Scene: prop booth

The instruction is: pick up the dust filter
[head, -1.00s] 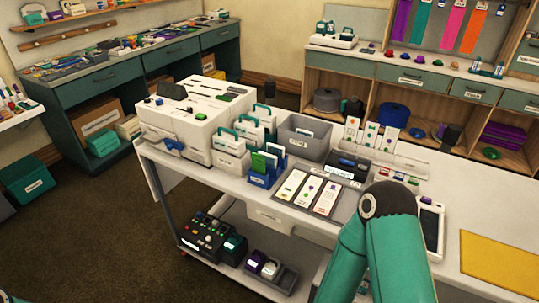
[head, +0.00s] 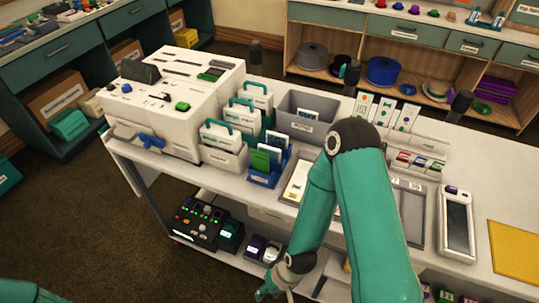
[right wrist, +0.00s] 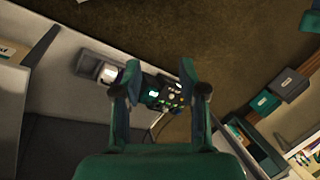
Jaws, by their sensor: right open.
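I cannot tell for sure which piece is the dust filter. White cartridges with teal handles (head: 225,137) stand upright in beige holders on the cart top, and a blue holder (head: 262,178) beside them carries green and white pieces. My right gripper (head: 275,291) is low in front of the cart, near its lower shelf, partly cut off by the frame's bottom edge. In the right wrist view its fingers (right wrist: 160,76) are apart and empty, with a black button box (right wrist: 172,97) beyond them. My left gripper is out of view.
A large white machine (head: 165,105) stands at the cart's left end. The lower shelf holds the button box (head: 192,216) and a tray with small purple and white pieces (head: 257,247). A grey bin (head: 305,122) and a yellow mat (head: 516,250) lie on top. Open floor lies left.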

